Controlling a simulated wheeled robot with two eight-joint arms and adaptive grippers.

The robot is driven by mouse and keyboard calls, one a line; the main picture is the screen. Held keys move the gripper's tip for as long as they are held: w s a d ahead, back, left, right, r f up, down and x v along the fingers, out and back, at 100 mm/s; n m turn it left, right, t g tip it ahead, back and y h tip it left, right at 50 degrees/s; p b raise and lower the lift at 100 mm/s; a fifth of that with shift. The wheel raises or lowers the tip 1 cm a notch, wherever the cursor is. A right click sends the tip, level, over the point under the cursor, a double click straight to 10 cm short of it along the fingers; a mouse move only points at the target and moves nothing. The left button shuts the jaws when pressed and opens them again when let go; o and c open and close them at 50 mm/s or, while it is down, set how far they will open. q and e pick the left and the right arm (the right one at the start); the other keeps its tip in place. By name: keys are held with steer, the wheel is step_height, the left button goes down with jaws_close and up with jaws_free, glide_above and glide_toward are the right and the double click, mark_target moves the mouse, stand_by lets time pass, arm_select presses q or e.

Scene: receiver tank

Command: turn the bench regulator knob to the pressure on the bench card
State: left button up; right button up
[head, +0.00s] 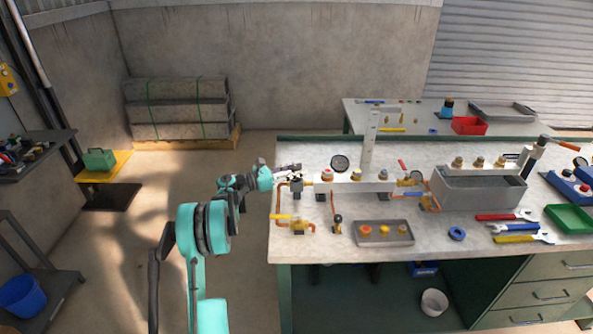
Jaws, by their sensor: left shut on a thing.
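My left arm (205,235) reaches from the left to the workbench. My left gripper (292,172) is at the left end of the bench's pipe rail and is shut on a small dark knob (297,179), which it mostly hides. The knob seems to be the regulator knob, on top of a grey body (297,190). A round dial gauge (340,163) stands to the right behind the rail; its reading is too small to make out. I cannot pick out a readable bench card. My right gripper is out of view.
The rail (370,187) carries several red and brass fittings. A grey tray (384,233) with knobs, a blue ring (457,234), a grey bin (480,190) and wrenches (508,216) lie to the right. Open floor lies left of the bench.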

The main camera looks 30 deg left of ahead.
mark_target(297, 167)
arm_select(q)
steer(key=shift+m+g+h, duration=2.2)
steer(key=shift+g+h, duration=0.1)
steer(key=shift+g, duration=0.2)
steer(key=shift+g, duration=0.3)
steer(key=o, duration=1.2)
step_height(297, 167, up, 10)
